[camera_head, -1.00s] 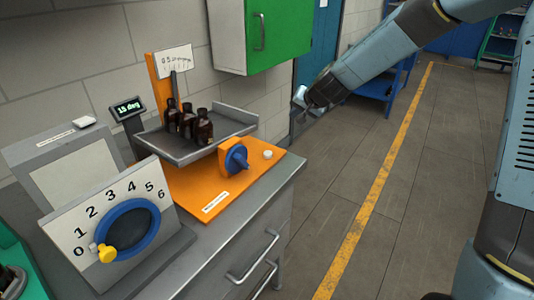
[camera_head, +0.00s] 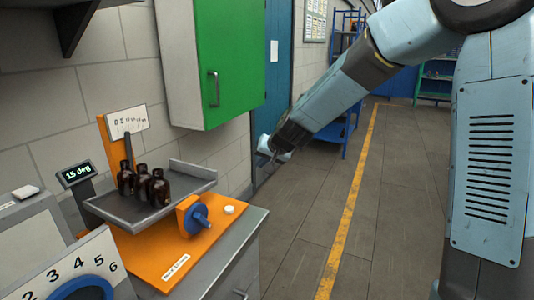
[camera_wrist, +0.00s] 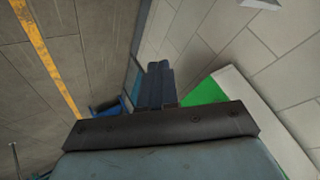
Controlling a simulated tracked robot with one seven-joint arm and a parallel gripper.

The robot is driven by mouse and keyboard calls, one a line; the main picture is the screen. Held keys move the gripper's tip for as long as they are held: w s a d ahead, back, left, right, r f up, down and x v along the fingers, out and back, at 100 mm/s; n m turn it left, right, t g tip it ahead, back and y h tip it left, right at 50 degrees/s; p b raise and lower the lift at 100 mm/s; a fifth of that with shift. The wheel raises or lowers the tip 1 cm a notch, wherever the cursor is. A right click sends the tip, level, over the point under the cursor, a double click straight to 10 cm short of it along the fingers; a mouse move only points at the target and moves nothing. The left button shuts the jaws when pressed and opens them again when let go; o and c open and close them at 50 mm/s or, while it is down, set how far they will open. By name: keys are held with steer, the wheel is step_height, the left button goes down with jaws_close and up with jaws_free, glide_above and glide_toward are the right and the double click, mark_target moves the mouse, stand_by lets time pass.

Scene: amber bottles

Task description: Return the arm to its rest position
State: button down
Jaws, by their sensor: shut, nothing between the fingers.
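My gripper (camera_head: 267,156) is at the end of my blue-grey arm, which reaches down and left from the upper right in the head view. It hangs in the air right of the bench, below the green cabinet. In the wrist view its dark fingers (camera_wrist: 160,84) are together with nothing held. Several amber bottles (camera_head: 143,186) stand upright on a grey tilting tray (camera_head: 150,208), well left of my gripper and apart from it.
The tray's orange base (camera_head: 158,265) has a blue knob (camera_head: 196,219) and stands on the grey bench (camera_head: 235,252). A small display (camera_head: 76,173) reads 15 deg. A green cabinet (camera_head: 229,60) hangs on the wall. Floor beside the yellow line (camera_head: 349,215) is clear.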

steer(key=s+d+r+n+h, duration=0.1)
steer(key=s+d+r+h, duration=0.1)
steer(key=s+d+r, duration=0.45)
steer(key=s+d+r+h, duration=0.1)
steer(key=s+d+r, duration=0.2)
steer(key=s+d, duration=0.65)
steer(key=s+d+r+m+g+h, duration=0.1)
steer(key=s+d+r+h, duration=0.1)
steer(key=s+d, duration=1.1)
steer(key=s, duration=0.4)
steer(key=shift+d+h, duration=0.3)
steer(key=shift+h, duration=0.1)
steer(key=shift+s, duration=0.15)
